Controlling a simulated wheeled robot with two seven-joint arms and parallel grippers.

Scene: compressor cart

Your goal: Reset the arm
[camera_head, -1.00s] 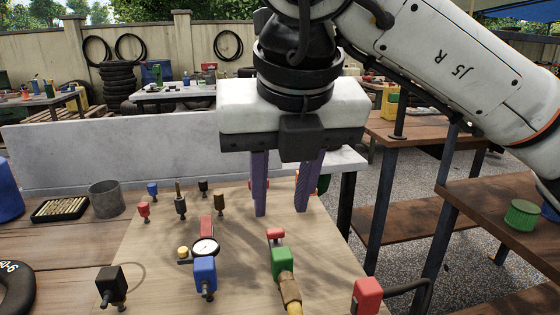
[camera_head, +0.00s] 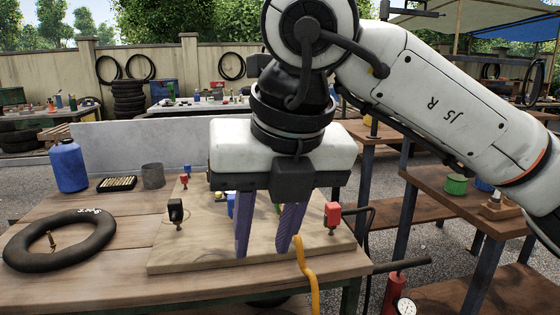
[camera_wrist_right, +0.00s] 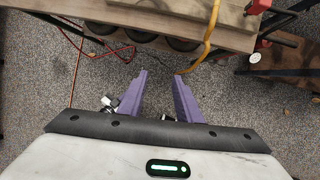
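My right arm comes in from the right in the head view. Its right gripper (camera_head: 264,230) points down with two purple fingers spread apart and nothing between them. In the head view the fingers overlap the front of the wooden board (camera_head: 190,258). In the right wrist view the same gripper (camera_wrist_right: 158,85) is open and empty over the gravel, clear of the bench edge (camera_wrist_right: 190,32). My left gripper is not in view.
The bench holds a black inner tube (camera_head: 60,240), a blue bottle (camera_head: 68,166), a metal cup (camera_head: 153,176) and a tray of brass pieces (camera_head: 117,184). A yellow hose (camera_head: 308,275) hangs over the front edge. Side shelves (camera_head: 470,200) stand right.

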